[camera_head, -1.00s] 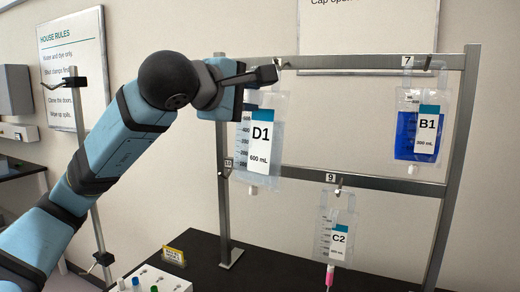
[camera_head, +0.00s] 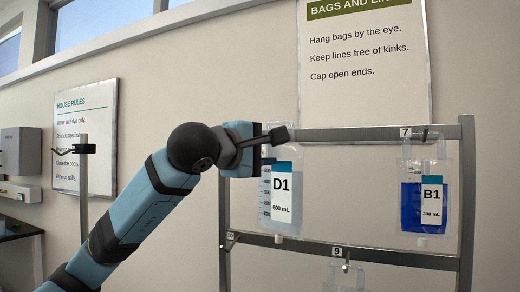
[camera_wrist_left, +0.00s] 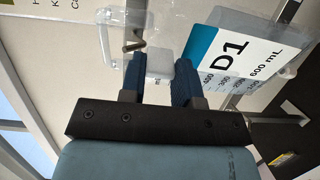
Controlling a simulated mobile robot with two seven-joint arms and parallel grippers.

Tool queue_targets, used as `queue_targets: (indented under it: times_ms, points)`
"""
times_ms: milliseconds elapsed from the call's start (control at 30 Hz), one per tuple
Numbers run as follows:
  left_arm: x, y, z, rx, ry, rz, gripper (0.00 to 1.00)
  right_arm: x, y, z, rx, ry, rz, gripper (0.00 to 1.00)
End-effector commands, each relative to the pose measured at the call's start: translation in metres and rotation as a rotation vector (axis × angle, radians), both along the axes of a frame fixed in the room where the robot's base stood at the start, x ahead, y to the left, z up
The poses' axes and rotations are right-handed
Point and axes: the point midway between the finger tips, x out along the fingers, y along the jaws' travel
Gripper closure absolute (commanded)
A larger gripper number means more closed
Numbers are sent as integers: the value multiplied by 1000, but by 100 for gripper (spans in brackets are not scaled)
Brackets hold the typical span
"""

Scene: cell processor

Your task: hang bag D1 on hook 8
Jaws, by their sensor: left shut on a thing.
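Bag D1 (camera_head: 282,207) is a clear pouch with a white and teal label, hanging upright below my left gripper (camera_head: 282,135) at the rack's upper bar. My left gripper, also in the left wrist view (camera_wrist_left: 157,82), is shut on the pale block at the bag's top. The bag's label (camera_wrist_left: 238,58) shows beside the fingers. A clear loop (camera_wrist_left: 107,48) stands out beyond the fingertips, and a metal hook (camera_wrist_left: 133,42) lies over or inside it; I cannot tell whether it passes through. The number 8 is not visible. My right gripper is not in view.
Bag B1 (camera_head: 411,205), with blue liquid, hangs at hook 7 (camera_head: 425,134) on the right. Hook 9 (camera_head: 346,264) is on the lower bar (camera_head: 390,257), with a clear bag partly visible below. A stand (camera_head: 83,180) is at the left.

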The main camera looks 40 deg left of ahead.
Motion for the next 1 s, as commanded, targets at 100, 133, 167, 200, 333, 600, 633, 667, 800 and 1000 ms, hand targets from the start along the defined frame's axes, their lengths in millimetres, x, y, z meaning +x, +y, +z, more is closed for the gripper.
queue_targets:
  times_ms: [100, 133, 167, 200, 333, 600, 633, 667, 800, 1000]
  points:
    - [10, 2, -1, 0, 0, -1, 100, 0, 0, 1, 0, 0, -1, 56]
    - [13, 3, -2, 0, 0, 0, 100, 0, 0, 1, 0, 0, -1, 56]
    - [15, 4, -2, 0, 0, 0, 100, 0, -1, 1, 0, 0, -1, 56]
    - [18, 4, -2, 1, -1, 0, 100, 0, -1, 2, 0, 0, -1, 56]
    - [26, 6, -13, 0, -2, 0, 100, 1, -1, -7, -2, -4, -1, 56]
    - [36, 9, -23, 0, -3, -1, 100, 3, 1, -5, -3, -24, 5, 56]
    - [36, 9, -23, 0, -3, -1, 100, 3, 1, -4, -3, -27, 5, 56]
    - [37, 9, -24, 0, -3, 0, 100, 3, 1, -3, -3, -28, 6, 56]
    - [38, 9, -24, 1, -3, 0, 100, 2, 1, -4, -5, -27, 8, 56]
    - [38, 9, -24, 1, -3, 0, 100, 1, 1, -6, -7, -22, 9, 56]
